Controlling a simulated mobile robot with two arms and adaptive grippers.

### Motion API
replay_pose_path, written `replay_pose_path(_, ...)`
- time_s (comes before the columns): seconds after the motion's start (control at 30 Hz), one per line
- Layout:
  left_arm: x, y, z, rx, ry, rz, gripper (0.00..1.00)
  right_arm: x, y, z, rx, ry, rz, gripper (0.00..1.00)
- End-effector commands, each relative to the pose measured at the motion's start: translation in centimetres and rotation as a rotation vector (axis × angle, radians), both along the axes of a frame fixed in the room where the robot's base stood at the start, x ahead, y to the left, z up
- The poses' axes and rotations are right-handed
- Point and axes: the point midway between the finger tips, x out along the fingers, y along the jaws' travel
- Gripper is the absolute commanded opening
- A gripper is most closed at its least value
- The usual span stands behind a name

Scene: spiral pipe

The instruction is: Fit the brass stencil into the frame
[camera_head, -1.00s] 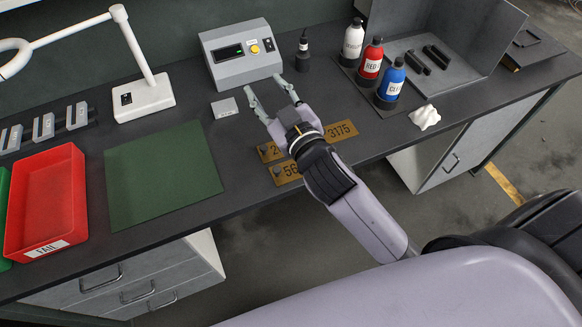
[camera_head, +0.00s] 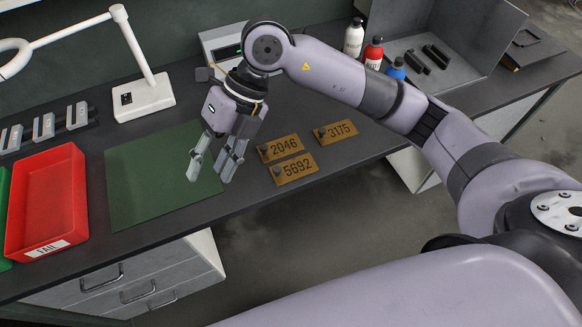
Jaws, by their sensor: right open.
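Three brass stencils lie flat on the dark bench: one marked 2046 (camera_head: 281,147), one marked 5692 (camera_head: 299,170) and one marked 3175 (camera_head: 340,129). Each has a small dark knob or block at its left end. My right gripper (camera_head: 210,170) is open and empty, pointing down over the right edge of the green mat (camera_head: 150,178), left of the stencils. It touches none of them. I cannot make out which thing is the frame. My left gripper is not in view.
A red FAIL tray (camera_head: 48,240) and a lamp base (camera_head: 145,97) are at the left. White, red and blue bottles (camera_head: 373,50) stand at the back right before a grey metal booth (camera_head: 460,22). My right arm partly hides the grey device (camera_head: 218,42).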

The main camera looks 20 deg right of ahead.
Motion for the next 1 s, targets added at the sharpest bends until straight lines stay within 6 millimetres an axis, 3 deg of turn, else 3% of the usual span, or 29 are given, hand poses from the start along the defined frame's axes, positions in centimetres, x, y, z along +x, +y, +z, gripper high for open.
replay_pose_path(0.03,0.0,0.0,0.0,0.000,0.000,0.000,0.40,1.5,-2.6,-0.5,-0.136,-0.037,-0.029,0.41)
replay_pose_path(0.1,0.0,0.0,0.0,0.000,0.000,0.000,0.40,3.1,-6.0,-0.8,-0.303,-0.071,-0.075,0.41)
replay_pose_path(0.2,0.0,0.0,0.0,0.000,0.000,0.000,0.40,4.7,-9.9,-0.6,-0.482,-0.103,-0.139,0.41)
replay_pose_path(0.3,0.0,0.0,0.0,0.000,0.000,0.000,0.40,5.6,-12.2,-0.1,-0.586,-0.122,-0.185,0.41)
replay_pose_path(0.47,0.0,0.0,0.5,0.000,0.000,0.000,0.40,5.8,-13.4,-0.9,-0.634,-0.123,-0.207,0.41)
replay_pose_path(0.8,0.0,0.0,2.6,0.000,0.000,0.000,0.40,5.7,-13.3,-7.9,-0.630,-0.120,-0.203,0.41)
replay_pose_path(1.0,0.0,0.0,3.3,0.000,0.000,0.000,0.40,5.8,-13.2,-11.2,-0.628,-0.123,-0.203,0.41)
